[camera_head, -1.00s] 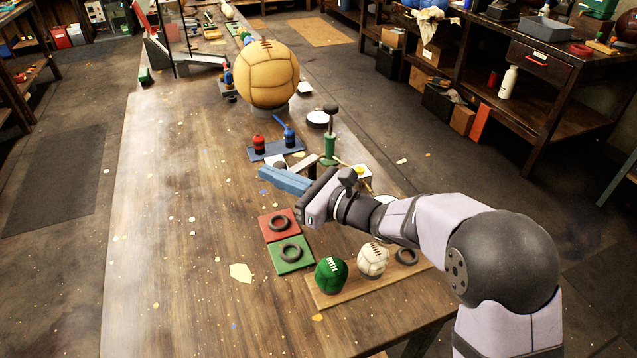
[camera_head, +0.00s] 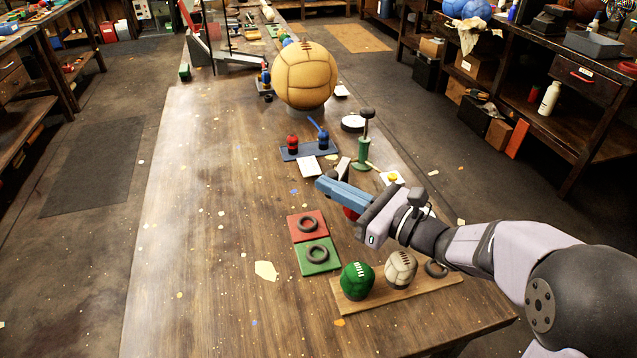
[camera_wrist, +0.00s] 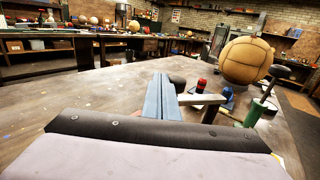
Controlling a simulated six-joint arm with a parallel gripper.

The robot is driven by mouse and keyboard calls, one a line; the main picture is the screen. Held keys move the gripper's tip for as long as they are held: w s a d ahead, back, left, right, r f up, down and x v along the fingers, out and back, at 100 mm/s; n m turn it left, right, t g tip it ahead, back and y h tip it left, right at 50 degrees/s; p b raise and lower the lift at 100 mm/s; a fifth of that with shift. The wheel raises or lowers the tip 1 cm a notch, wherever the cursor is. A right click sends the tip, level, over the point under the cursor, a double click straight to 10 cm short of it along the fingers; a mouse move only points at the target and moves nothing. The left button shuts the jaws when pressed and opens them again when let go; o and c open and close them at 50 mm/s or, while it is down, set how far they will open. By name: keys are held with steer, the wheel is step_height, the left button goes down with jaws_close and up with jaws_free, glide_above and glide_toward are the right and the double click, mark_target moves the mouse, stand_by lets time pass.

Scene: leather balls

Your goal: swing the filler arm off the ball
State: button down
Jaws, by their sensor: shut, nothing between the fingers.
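My gripper (camera_head: 320,185) is shut and empty, its blue fingers together and pointing left over the table. In the wrist view the fingers (camera_wrist: 160,85) point away from the camera. A pale bar with a dark knob, which looks like the filler arm (camera_head: 345,168), is just beyond the fingers; in the wrist view the bar (camera_wrist: 205,100) extends right beside them. I cannot tell whether they touch. A red rounded thing (camera_head: 350,213), partly hidden below my gripper, may be a ball. A large tan leather ball (camera_head: 305,75) sits on a stand farther back.
A green pump (camera_head: 364,152) stands right of the bar. A blue tray (camera_head: 308,151) with red and blue bottles lies behind. Red (camera_head: 306,231) and green (camera_head: 320,266) mats hold rings. A green ball (camera_head: 357,281) and a white ball (camera_head: 400,269) sit on a board. The table's left side is clear.

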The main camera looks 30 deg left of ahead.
steer(key=d+p, duration=0.4)
steer(key=d, duration=1.3)
steer(key=w+a+p, duration=0.2)
steer(key=a+p, duration=0.1)
steer(key=a, duration=1)
steer(key=shift+a+g, duration=0.3)
steer(key=shift+g, duration=0.1)
steer(key=shift+a+f, duration=0.1)
steer(key=shift+f, duration=0.05)
steer(key=s+a+b, duration=0.1)
steer(key=a+b, duration=0.4)
steer(key=a, duration=0.4)
steer(key=shift+a+b, duration=0.3)
steer(key=shift+b, duration=0.1)
steer(key=shift+s+d, duration=0.1)
steer(key=shift+d, duration=0.05)
stand_by(0.6)
